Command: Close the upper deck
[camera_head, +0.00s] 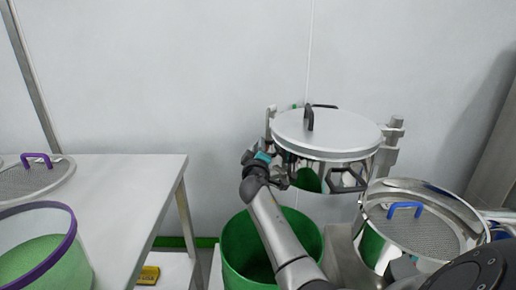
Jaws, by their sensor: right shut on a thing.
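The upper deck (332,134) is a round steel disc with a black upright handle on top, held between metal brackets at the back right. It looks roughly level, with a dark gap and black framework below its front edge. My right gripper (288,172) is at the deck's left front, just under its rim. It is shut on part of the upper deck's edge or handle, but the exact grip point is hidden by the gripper. My left gripper is out of view.
A green bin (237,255) stands below my right arm. A round sieve (438,235) with a blue handle sits at the right. A white table (130,195) at the left carries another sieve (22,182) and a purple-rimmed container (72,258) of green material. A yellow box (148,275) lies below.

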